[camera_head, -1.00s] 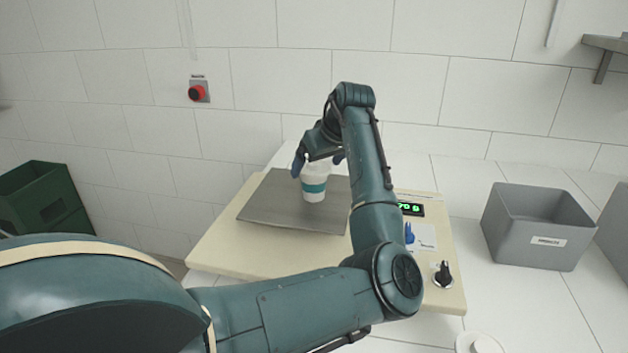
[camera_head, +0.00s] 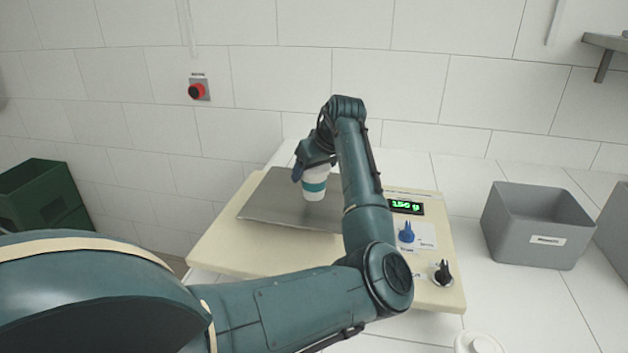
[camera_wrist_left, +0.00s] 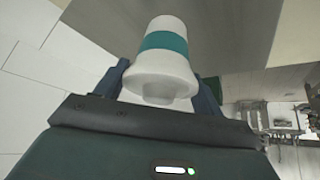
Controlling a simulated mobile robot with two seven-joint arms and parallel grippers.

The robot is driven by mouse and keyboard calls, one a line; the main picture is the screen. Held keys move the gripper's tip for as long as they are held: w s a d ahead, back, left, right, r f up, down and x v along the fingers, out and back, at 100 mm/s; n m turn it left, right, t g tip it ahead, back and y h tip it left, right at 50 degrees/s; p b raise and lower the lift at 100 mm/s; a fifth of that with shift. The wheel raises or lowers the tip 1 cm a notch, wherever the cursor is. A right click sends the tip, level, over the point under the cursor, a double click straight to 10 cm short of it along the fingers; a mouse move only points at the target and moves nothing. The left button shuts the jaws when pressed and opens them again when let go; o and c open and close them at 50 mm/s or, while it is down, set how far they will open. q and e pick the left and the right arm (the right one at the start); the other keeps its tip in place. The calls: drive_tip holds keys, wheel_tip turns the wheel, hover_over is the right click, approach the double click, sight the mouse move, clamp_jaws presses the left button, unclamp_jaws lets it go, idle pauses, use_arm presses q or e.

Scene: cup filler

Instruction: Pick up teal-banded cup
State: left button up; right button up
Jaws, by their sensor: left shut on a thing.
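The white cup with a teal band (camera_head: 314,186) stands upright on the grey metal plate (camera_head: 270,205) of the scale. My left gripper (camera_head: 312,168) is over the cup from above, its blue fingers shut on the cup's upper part. In the left wrist view, the teal-banded cup (camera_wrist_left: 165,45) sits between the two fingers of the left gripper (camera_wrist_left: 163,85). The cup's top is partly hidden by the gripper in the head view. My right gripper is not in view.
The cream scale body (camera_head: 225,250) has a lit green display (camera_head: 405,206), a blue knob (camera_head: 406,232) and a black knob (camera_head: 442,272). A grey bin (camera_head: 537,226) stands at right. A white round lid-like thing (camera_head: 478,343) lies at the front. A green crate (camera_head: 38,196) is at left.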

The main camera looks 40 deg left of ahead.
use_arm(q)
drive_tip(key=shift+c, duration=1.4)
